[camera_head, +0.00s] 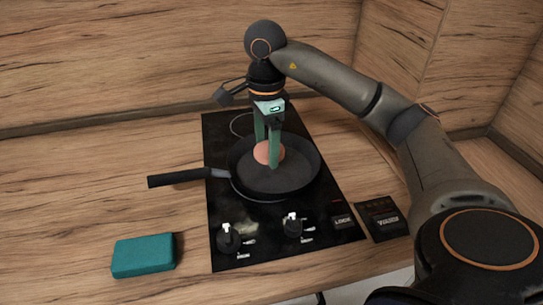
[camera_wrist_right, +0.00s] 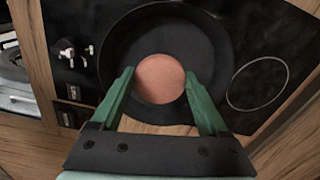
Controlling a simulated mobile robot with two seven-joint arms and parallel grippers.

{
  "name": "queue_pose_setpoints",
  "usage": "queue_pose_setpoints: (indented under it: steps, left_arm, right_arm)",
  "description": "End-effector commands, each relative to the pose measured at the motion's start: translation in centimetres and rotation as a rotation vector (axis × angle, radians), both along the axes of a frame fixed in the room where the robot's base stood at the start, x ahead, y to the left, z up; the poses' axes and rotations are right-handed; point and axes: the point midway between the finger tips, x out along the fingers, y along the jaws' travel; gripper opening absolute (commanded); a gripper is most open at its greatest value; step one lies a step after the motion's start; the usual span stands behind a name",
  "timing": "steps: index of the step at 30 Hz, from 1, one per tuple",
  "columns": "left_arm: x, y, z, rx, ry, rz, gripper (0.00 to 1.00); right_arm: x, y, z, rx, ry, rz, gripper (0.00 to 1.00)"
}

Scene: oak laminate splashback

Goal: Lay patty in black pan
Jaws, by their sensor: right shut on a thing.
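The patty (camera_head: 267,152) is a round pinkish-brown disc. My right gripper (camera_head: 267,160) is shut on it, with one green finger on each side, over the inside of the black pan (camera_head: 295,181). The right wrist view shows the patty (camera_wrist_right: 159,79) between the fingertips of the right gripper (camera_wrist_right: 160,82), with the pan (camera_wrist_right: 205,45) behind it. I cannot tell whether the patty touches the pan floor. The pan stands on the hob with its handle to the left. My left gripper is not in view.
The black hob (camera_head: 226,190) has two knobs (camera_head: 229,238) at its front. A teal block (camera_head: 143,255) lies on the wooden counter at front left. A small black panel (camera_head: 382,218) lies right of the hob. The counter left of the pan handle is clear.

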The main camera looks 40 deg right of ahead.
Motion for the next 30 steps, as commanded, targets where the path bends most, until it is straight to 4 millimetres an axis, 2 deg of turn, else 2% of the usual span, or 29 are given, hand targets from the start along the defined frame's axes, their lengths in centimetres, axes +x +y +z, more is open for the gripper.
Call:
queue_pose_setpoints:
  steps: [1,8,10,15,27,28,30]
  left_arm:
    - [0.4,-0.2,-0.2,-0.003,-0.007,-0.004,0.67]
    - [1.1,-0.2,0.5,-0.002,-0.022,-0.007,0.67]
    - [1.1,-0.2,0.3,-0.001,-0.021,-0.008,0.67]
    - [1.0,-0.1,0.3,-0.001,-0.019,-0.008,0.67]
    - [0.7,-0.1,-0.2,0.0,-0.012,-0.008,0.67]
    - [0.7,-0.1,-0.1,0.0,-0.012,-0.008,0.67]
    - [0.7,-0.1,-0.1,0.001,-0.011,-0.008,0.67]
  right_arm:
    - [0.1,-0.5,-0.9,0.0,0.001,-0.002,0.21]
    - [0.4,-1.5,-1.8,0.0,0.0,-0.002,0.21]
    - [0.6,-2.0,-2.5,-0.002,0.002,-0.003,0.21]
    - [0.5,-1.9,-5.0,-0.001,0.001,0.001,0.21]
    - [0.6,-1.9,-5.7,-0.001,-0.002,0.001,0.21]
    - [0.6,-1.9,-5.6,-0.001,-0.002,0.001,0.8]
    - [0.6,-1.9,-5.6,-0.001,-0.002,0.001,0.88]
